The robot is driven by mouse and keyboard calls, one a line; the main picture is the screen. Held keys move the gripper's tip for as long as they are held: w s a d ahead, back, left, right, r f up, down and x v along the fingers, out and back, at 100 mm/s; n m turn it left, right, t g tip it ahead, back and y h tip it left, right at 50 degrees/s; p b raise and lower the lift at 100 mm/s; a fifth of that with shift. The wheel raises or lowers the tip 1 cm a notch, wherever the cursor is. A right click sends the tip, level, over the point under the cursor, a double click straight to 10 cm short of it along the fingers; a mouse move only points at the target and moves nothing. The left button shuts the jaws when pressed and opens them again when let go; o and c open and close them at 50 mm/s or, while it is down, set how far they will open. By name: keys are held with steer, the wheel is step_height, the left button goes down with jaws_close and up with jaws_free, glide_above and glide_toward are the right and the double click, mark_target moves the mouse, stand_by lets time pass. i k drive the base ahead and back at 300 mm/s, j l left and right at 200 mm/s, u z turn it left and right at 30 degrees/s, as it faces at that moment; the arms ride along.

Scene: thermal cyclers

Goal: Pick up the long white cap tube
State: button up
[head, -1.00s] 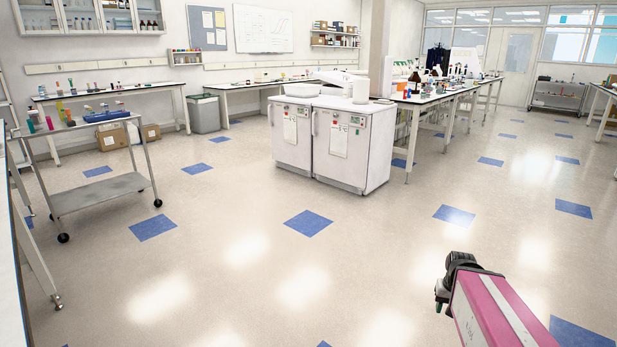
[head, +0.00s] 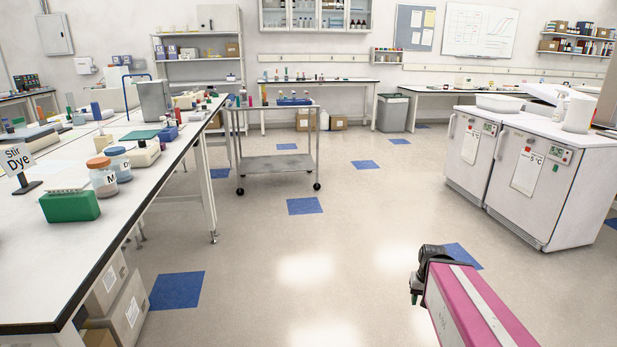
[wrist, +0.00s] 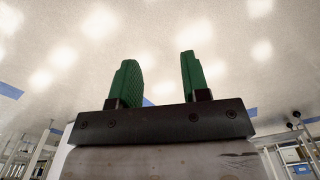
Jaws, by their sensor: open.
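My gripper (wrist: 157,80) shows its two green fingers apart in the wrist view, with nothing between them. In the head view my gripper (head: 416,292) is at the lower right, over open floor, at the end of my pink arm. I cannot pick out a long white cap tube for certain. Small upright tubes and bottles stand on the metal cart (head: 277,171) in the middle distance and on the left bench (head: 150,205), too small to tell apart. My gripper is well away from both.
The long left bench carries a green box (head: 70,206), labelled jars (head: 101,176) and a "Stir Dye" sign (head: 20,165). Boxes (head: 125,312) lie under it. White cabinets (head: 520,175) stand at right. The floor between them is clear.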

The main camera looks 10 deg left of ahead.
mark_target(163, 118)
steer(key=i+j+u, duration=0.2)
steer(key=i+u, duration=0.25)
steer(key=i+j+u, duration=0.1)
steer(key=i+u, duration=0.2)
steer(key=u, duration=0.2)
steer(key=i+l+u, duration=0.1)
steer(key=i+u, duration=0.35)
steer(key=i+l+u, duration=0.2)
steer(key=u, duration=0.3)
steer(key=i+l, duration=0.05)
steer(key=i, duration=0.05)
